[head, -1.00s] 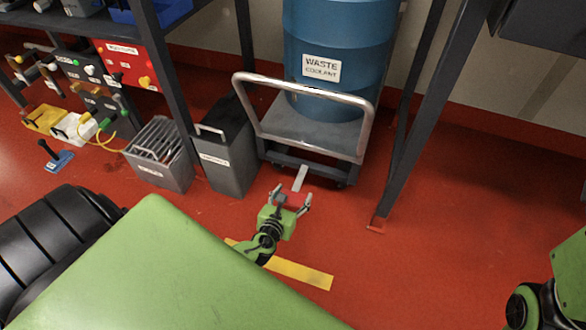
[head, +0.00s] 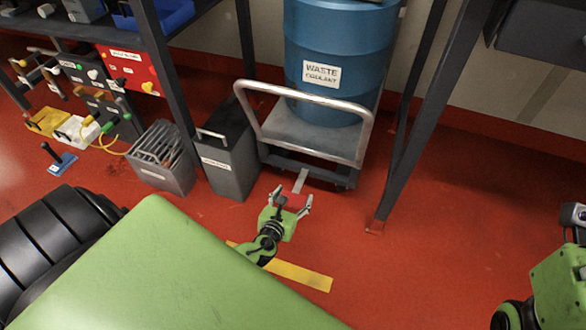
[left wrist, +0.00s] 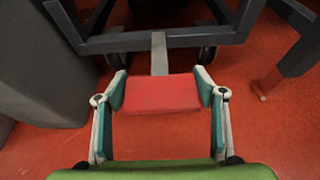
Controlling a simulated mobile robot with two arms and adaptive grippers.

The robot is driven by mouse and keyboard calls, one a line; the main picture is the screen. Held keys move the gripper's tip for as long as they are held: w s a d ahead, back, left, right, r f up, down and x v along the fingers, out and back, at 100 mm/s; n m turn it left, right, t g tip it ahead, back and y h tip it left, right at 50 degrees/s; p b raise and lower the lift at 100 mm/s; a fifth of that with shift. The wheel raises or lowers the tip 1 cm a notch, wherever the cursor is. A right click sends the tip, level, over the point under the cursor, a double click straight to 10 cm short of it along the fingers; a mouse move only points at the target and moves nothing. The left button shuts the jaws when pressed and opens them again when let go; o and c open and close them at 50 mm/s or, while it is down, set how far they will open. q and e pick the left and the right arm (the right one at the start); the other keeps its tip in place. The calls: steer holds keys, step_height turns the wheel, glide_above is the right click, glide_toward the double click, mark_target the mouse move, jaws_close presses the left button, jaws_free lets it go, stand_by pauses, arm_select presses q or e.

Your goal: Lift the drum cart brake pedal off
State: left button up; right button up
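The drum cart (head: 310,130) has a curved metal push handle and carries a blue drum labelled WASTE COOLANT (head: 338,55). Its brake pedal is a red pad (left wrist: 160,94) on a grey bar that runs out from under the cart frame. My left gripper (head: 294,194) is low in front of the cart, with one finger on each side of the red pad. My right gripper (head: 574,215) is only partly in view at the right edge, away from the cart.
A dark grey bin (head: 228,165) stands close left of the cart, with a grey crate (head: 162,160) beyond it. A shelf post (head: 415,120) stands right of the cart. Yellow tape (head: 300,277) marks the floor. Red floor at the right is clear.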

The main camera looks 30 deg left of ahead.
arm_select(q)
steer(key=o, duration=0.3)
steer(key=shift+w+r, duration=0.2)
steer(key=shift+r, duration=0.15)
steer(key=shift+s+f, duration=0.1)
steer(key=shift+f, duration=0.05)
steer(key=shift+s, duration=0.1)
steer(key=shift+s+d, duration=0.1)
steer(key=shift+s, duration=0.25)
steer(key=v, duration=1.1)
